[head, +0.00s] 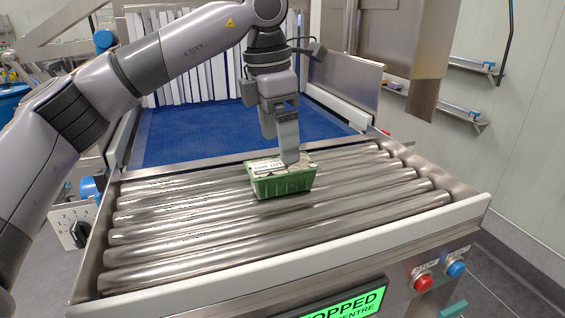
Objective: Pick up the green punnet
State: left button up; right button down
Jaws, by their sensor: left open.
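The green punnet (283,184) sits on the metal rollers near the middle of the head view. It has a pale, labelled top. My left gripper (287,157) comes down from above and is at the punnet's top, with a finger in front of its back part. The gripper is open. I cannot tell whether its fingers touch the punnet, and the far finger is mostly hidden. My right gripper is not in view.
The roller bed (190,235) is otherwise clear. Behind it lies a blue belt (200,135) leading to white strip curtains (170,75). Raised metal rails edge the rollers. A red button (423,283), a blue button (456,268) and a green display (350,306) are at the front.

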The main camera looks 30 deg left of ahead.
aim_at(280, 164)
pick_arm(q)
jog(key=shift+w+f, duration=0.15)
jog(key=shift+w, duration=0.05)
jog(key=shift+f, duration=0.3)
jog(key=f, duration=0.6)
jog(key=shift+d+f, duration=0.1)
jog(key=shift+d, duration=0.1)
jog(key=c, duration=1)
